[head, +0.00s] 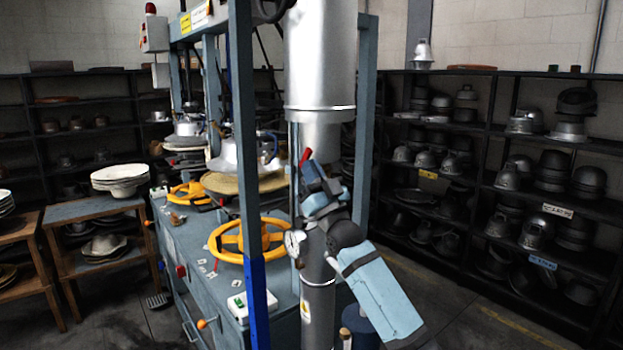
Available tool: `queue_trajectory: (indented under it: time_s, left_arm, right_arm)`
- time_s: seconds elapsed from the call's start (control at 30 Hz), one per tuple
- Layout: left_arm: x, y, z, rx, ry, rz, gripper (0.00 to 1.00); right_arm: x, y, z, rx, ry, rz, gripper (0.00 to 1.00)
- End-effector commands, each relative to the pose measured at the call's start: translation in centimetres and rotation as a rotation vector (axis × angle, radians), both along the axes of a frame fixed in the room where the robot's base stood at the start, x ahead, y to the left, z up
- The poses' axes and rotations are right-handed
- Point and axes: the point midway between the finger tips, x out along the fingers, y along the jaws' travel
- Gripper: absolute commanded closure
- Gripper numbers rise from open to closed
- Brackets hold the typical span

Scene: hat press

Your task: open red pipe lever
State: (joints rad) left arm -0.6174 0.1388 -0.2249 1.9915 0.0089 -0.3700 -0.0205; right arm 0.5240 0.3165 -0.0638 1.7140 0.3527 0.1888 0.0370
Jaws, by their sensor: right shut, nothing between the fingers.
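The red pipe lever (305,157) shows as a short red piece, tilted up, beside the lower end of the big silver pipe (320,75). My right gripper (311,172) is just below and to the right of the lever in the picture, in front of the pipe. Its fingers look closed with nothing between them. The gripper hides the lower part of the lever, and I cannot tell whether they touch. My left gripper is not in view.
The press frame's blue-grey post (244,150) stands left of the pipe. A yellow handwheel (240,256) and a pressure gauge (294,242) are below the lever. Dark shelves with metal hat moulds (536,230) line the right wall. The floor (480,310) at right is open.

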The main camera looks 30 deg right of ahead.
Motion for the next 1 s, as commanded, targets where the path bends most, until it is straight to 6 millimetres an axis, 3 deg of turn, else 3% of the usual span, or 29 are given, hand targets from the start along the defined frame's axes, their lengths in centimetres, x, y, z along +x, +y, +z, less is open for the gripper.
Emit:
queue_trajectory:
  time_s: [0.5, 1.0]
  left_arm:
    - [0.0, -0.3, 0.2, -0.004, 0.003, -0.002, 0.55]
    - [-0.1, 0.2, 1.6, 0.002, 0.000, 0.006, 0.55]
  right_arm:
    - [3.4, 0.4, 3.1, 0.000, -0.003, 0.000, 1.00]
    - [4.8, 0.5, 3.8, -0.016, 0.109, -0.001, 1.00]
